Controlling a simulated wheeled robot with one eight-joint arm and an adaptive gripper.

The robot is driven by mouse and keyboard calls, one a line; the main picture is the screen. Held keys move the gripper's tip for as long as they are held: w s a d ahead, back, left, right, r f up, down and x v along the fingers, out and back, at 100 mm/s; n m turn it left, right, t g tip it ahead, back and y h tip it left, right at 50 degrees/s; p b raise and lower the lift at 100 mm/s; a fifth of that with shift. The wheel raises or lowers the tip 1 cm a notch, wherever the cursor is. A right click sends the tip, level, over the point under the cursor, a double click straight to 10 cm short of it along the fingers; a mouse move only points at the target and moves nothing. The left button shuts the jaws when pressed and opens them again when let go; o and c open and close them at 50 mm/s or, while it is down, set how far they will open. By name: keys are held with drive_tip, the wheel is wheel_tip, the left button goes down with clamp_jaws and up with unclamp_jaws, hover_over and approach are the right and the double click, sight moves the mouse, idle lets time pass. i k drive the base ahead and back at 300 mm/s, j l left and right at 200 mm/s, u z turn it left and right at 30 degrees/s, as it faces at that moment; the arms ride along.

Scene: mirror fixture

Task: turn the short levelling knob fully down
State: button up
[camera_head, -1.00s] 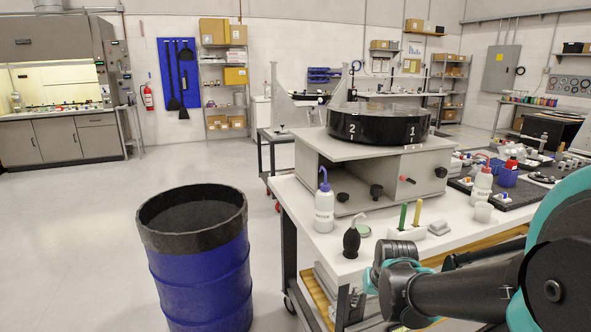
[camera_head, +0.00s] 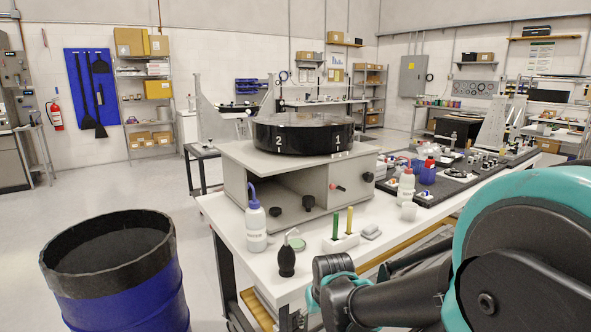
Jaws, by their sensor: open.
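A grey fixture (camera_head: 250,188) stands on the white bench, with a round black drum (camera_head: 303,135) marked 1 and 2 on top. Dark knobs show on its front side: one at the lower left (camera_head: 278,216), one beside it (camera_head: 308,203), and one at the right (camera_head: 368,177). A small red-tipped part (camera_head: 337,187) sits between them. I cannot tell which knob is the short levelling one, nor how far it is turned. My arm reaches in from the lower right, in front of the bench and apart from the fixture. The fingers of my gripper do not show.
A wash bottle (camera_head: 256,225), a black bulb (camera_head: 287,262) and a holder with green and yellow sticks (camera_head: 341,243) stand on the bench (camera_head: 217,208) before the fixture. A blue drum bin (camera_head: 125,290) stands left. Floor between bin and bench is clear.

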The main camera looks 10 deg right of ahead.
sight(275, 212)
drive_tip(key=j+z, duration=0.15)
drive_tip(key=j, duration=0.35)
drive_tip(key=k+j+z, duration=0.1)
drive_tip(key=j, duration=0.45)
drive_tip(key=k+j+z, duration=0.15)
drive_tip(key=j, duration=0.35)
